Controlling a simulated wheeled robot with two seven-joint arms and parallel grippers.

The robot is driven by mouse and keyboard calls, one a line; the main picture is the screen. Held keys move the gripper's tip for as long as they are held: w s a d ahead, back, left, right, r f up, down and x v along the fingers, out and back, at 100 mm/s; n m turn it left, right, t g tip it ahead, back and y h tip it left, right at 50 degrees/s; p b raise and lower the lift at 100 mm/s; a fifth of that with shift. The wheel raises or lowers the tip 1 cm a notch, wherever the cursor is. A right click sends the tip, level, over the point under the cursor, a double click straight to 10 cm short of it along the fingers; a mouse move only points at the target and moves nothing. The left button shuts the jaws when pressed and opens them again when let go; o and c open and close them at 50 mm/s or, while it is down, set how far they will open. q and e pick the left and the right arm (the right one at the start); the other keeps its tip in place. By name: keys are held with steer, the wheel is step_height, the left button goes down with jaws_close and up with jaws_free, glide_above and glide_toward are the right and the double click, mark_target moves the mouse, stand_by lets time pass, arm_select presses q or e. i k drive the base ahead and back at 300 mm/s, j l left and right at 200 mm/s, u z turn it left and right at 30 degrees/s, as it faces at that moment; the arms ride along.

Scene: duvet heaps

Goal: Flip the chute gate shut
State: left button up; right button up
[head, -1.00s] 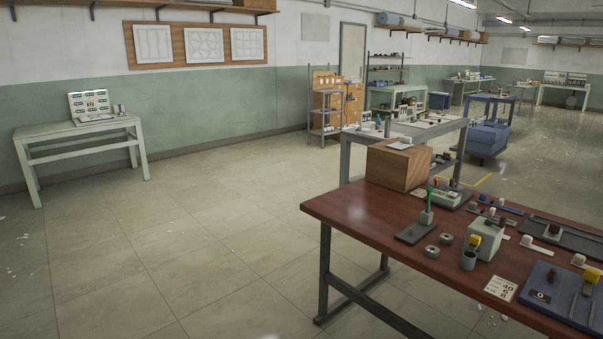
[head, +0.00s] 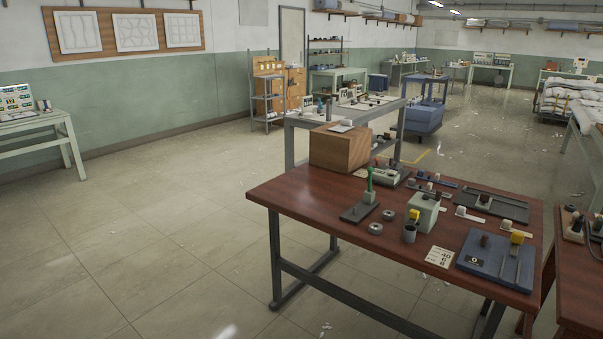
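I cannot tell which part in view is the chute gate. A brown-topped workbench (head: 310,195) stands at centre right and carries several small devices. Among them are a pale green box (head: 424,210) with a yellow part (head: 414,214) on its front, a dark base with an upright green lever (head: 369,182), and a blue board (head: 480,262) with a dark knob, a yellow block and grey rails. Whether any of these has a gate, open or shut, is too small to tell. Neither of my grippers shows in the head view.
A wooden box (head: 339,150) sits at the bench's back left corner. Another brown table (head: 575,285) stands close at the right edge. A pale green table (head: 35,125) is at the left wall. The tiled floor (head: 150,230) left of the workbench is open, with small white scraps.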

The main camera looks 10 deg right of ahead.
mark_target(413, 214)
steer(key=l+z, duration=0.15)
steer(key=l, duration=0.25)
steer(key=i+l+z, duration=0.15)
steer(key=l, duration=0.2)
steer(key=i+l+z, duration=0.15)
steer(key=l, duration=0.2)
steer(key=i+l+z, duration=0.15)
steer(key=l, duration=0.2)
